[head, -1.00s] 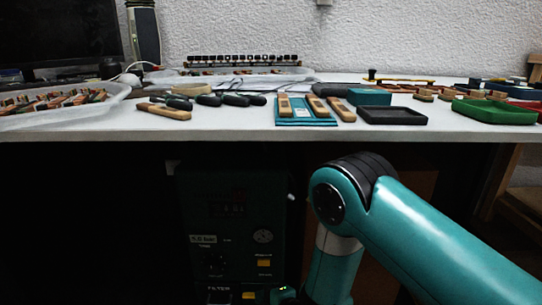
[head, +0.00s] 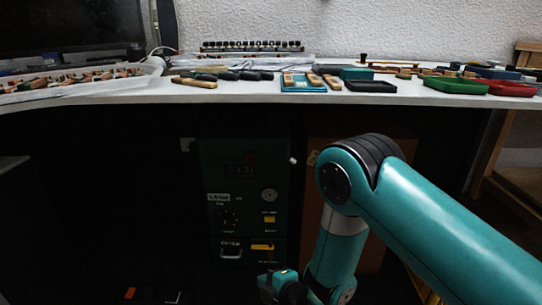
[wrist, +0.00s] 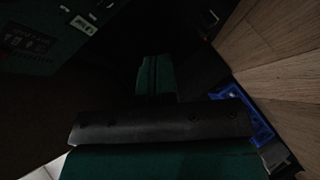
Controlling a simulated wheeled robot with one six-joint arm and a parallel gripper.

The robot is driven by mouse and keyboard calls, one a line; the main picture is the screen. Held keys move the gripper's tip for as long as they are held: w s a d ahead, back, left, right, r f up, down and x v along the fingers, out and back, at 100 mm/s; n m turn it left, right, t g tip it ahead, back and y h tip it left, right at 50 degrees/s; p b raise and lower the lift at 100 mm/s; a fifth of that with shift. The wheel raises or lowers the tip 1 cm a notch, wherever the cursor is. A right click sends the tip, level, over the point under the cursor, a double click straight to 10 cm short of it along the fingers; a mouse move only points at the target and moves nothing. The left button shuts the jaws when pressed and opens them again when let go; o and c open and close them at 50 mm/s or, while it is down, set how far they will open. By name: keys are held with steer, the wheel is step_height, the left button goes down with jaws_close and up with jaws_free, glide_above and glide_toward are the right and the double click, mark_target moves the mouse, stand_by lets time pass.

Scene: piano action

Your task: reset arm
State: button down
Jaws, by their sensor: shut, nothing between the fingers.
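My teal arm folds down in front of the table in the head view, its wrist end low near the bottom edge. The wrist view shows my gripper (wrist: 156,78), with its two green fingers together and nothing between them. It points into the dark space below the table top, apart from any object. The fingertips cannot be made out in the head view.
The white table (head: 230,97) holds several wooden-handled tools, a black tray (head: 371,86), a green tray (head: 456,86) and a red tray (head: 511,90). A dark cabinet with gauges (head: 241,195) stands underneath. A blue object (wrist: 245,108) and wood panel (wrist: 275,65) lie right of my gripper.

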steer(key=s+d+r+m+g+p, duration=0.2)
steer(key=r+m+p, duration=0.15)
steer(key=r, duration=0.85)
steer(key=s+d+r+m+g+p, duration=0.1)
steer(key=d+r+m+g+p, duration=0.2)
steer(key=r, duration=1)
steer(key=s+d+r+m+g+h+p, duration=0.2)
steer(key=s+d+r+m+g+p, duration=0.15)
steer(key=s+d+r, duration=0.45)
steer(key=s+d+r+m+g+h+p, duration=0.25)
steer(key=s+r+m, duration=0.25)
steer(key=s+r, duration=0.7)
step_height(320, 180, up, 36)
steer(key=t+p, duration=0.1)
steer(key=p, duration=3.5)
steer(key=shift+s+d+y+p, duration=0.3)
steer(key=shift+s+y+p, duration=0.05)
steer(key=shift+s+p, duration=0.1)
steer(key=c, duration=1.8)
jaws_free()
steer(key=shift+f, duration=0.1)
steer(key=shift+c, duration=0.2)
